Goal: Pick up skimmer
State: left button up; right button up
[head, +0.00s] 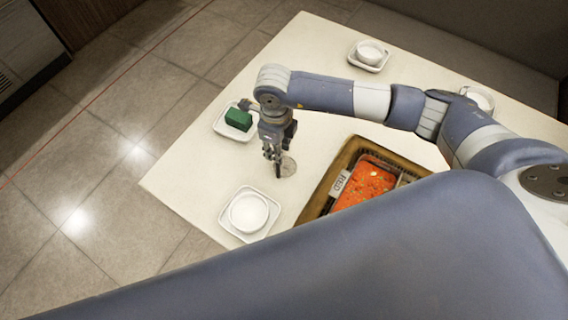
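A small round grey disc, which looks like the head of the skimmer (289,165), shows on or just above the white table, beside my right gripper's fingertips. Its handle is hidden or too small to make out. My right gripper (275,160) points down at the table, on an arm that comes in from the right. Its dark fingers overlap the disc's left edge in the picture. I cannot tell whether they grip it or only stand in front of it. My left gripper is not in view.
A brown-rimmed tray (312,209) holds orange-red food and a label. A green block (238,119) sits on a white plate. White bowls stand on saucers at the near left (248,212), far side (370,53) and right (480,98). My large blue link covers the foreground.

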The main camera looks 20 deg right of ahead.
grip_shut()
notch_tip(320, 180, up, 9)
jog(key=b, duration=0.3)
jog(key=shift+w, duration=0.1)
jog(key=shift+r, duration=0.55)
jog(key=shift+f, duration=0.1)
